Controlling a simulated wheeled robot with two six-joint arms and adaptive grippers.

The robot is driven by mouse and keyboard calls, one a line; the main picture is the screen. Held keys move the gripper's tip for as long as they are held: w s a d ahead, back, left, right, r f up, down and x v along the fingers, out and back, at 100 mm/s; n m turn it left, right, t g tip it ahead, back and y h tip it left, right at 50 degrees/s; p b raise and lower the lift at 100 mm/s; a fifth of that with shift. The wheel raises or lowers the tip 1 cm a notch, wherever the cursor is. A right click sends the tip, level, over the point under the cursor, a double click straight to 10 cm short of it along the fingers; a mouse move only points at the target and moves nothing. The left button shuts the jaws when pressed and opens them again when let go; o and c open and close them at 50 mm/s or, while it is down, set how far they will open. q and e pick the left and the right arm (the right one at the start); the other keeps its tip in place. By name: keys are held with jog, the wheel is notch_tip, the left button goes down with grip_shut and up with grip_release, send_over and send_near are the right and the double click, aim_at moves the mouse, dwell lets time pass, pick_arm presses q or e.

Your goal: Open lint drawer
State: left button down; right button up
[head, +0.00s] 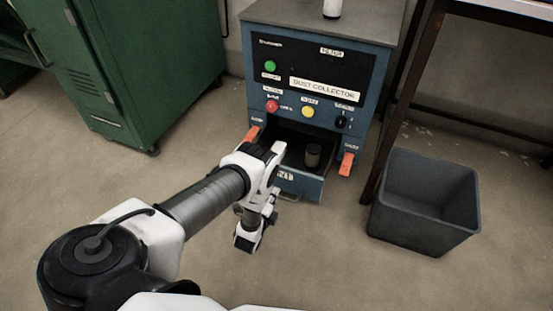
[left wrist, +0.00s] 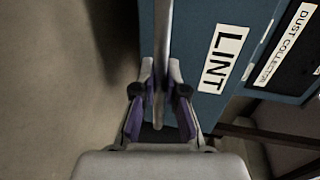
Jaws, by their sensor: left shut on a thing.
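The lint drawer (head: 304,188) is at the bottom of the blue dust collector and stands pulled out, its dark inside visible. A dark cylinder stands inside it. The left wrist view shows the blue drawer front with a white LINT label (left wrist: 223,58). A grey bar handle (left wrist: 163,40) runs along this front. My left gripper (left wrist: 160,92) is shut on the handle, one finger on each side. In the head view my left wrist hides the left part of the drawer front and most of the handle. My right gripper is not in view.
The dust collector (head: 375,60) has coloured buttons and orange clips beside the drawer. A grey open bin (head: 425,215) stands to its right, by a table leg. A green cabinet (head: 150,60) stands at the left. The floor before the drawer is clear.

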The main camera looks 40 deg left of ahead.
pick_arm(q)
jog(key=shift+s+d, duration=0.1)
jog(key=shift+s, duration=0.3)
jog(key=c, duration=1.2)
grip_release()
jog(key=shift+s, duration=0.1)
jog(key=v, duration=1.1)
jog(key=shift+s, duration=0.35)
jog(key=shift+d+r, duration=0.1)
